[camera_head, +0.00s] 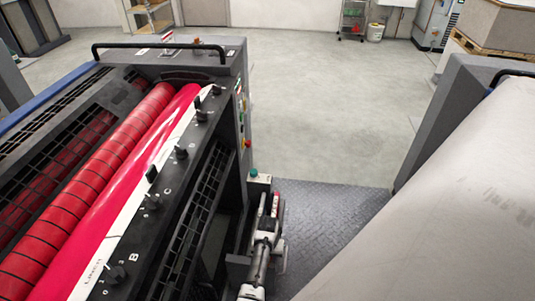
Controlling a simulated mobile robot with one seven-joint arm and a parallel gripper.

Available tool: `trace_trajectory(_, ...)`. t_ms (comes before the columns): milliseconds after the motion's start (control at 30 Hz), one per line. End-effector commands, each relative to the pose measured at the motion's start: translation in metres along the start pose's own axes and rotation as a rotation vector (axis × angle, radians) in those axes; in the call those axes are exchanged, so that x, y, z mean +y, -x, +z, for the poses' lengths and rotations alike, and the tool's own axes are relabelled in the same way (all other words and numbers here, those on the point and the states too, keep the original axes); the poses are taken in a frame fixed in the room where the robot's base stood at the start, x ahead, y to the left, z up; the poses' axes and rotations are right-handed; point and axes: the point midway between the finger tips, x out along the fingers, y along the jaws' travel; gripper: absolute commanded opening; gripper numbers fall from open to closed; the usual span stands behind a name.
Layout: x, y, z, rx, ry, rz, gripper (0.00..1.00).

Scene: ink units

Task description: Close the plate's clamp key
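A glossy red plate (95,213) with a white edge (122,225) lies along the press unit at left. Beside it runs a dark bar (133,236) with several black clamp keys, at the near end (115,273), further up (152,202), beyond that (181,152) and near the far end (202,115). The letter B is readable beside the nearest key. Some keys stand at different angles; which are closed is too small to tell. My gripper (275,205) is at the end of my white and grey arm, low to the right of the bar and apart from the keys. Its fingers are not clear.
A striped red roller (75,205) lies left of the plate. A black handrail (158,45) crosses the unit's far end. A large pale cover (450,180) fills the right. Patterned metal flooring (325,215) lies between.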

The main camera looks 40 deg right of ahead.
Motion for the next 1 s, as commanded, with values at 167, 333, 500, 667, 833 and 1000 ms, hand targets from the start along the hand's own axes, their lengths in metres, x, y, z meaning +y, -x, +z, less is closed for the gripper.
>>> trace_trajectory(167,0.000,0.000,0.000,0.001,-0.001,0.000,0.38)
trace_trajectory(333,0.000,0.003,-0.001,0.002,-0.001,0.000,0.38)
trace_trajectory(500,0.000,0.022,-0.001,0.005,-0.001,0.000,0.38)
trace_trajectory(667,0.000,0.058,-0.001,0.007,-0.001,0.000,0.38)
trace_trajectory(833,0.000,0.096,-0.001,0.005,-0.001,0.000,0.38)
trace_trajectory(1000,0.000,0.124,-0.001,0.004,-0.001,0.000,0.38)
